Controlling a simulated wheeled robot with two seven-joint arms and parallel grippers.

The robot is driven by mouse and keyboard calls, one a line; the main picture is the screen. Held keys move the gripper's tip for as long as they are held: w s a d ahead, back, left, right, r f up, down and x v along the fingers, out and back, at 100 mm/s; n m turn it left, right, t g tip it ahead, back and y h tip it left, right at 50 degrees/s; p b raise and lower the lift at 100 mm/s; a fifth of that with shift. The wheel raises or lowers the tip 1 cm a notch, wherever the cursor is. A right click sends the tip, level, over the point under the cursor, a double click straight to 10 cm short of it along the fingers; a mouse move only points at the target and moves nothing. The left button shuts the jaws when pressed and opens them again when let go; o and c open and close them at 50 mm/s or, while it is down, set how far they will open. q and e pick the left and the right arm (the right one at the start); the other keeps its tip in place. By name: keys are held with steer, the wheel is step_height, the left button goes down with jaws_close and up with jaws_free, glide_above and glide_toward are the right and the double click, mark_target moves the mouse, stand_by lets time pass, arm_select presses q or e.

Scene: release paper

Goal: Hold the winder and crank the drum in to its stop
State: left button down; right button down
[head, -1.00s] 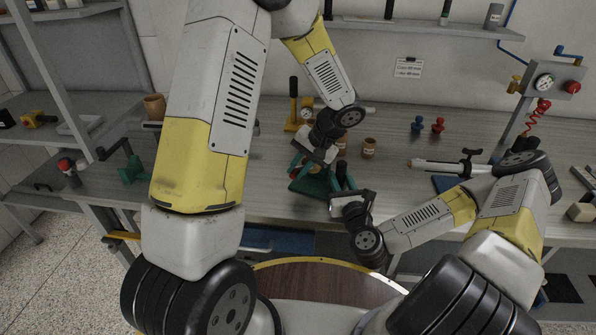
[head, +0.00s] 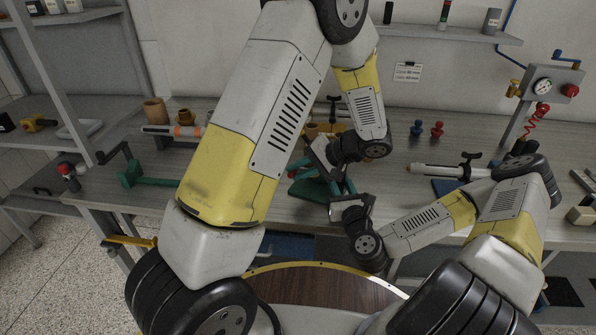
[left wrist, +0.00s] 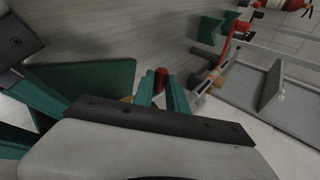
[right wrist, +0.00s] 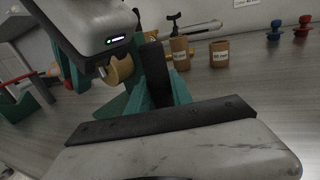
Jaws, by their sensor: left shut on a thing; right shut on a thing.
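The winder's green base (head: 305,188) stands on the bench in the middle of the head view, largely covered by my arms. In the left wrist view, my left gripper (left wrist: 163,92) is shut on a red crank knob (left wrist: 160,78). In the right wrist view, my right gripper (right wrist: 160,92) is shut on the winder's black upright handle (right wrist: 153,65). A tan drum (right wrist: 118,72) shows just behind it, beneath my left gripper's body. The drum's stop cannot be made out.
A green stand with a bar (head: 132,175) and a white and orange cylinder (head: 170,131) lie left. Tan cups (right wrist: 219,54) stand behind the winder. Red (head: 437,129) and blue (head: 416,128) knobbed pieces stand further back. A gauge post (head: 541,86) stands right.

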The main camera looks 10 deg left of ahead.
arm_select(q)
steer(key=c, duration=1.3)
jaws_free()
steer(key=v, duration=1.2)
arm_select(e)
steer(key=c, duration=1.1)
jaws_free()
steer(key=shift+o, duration=0.2)
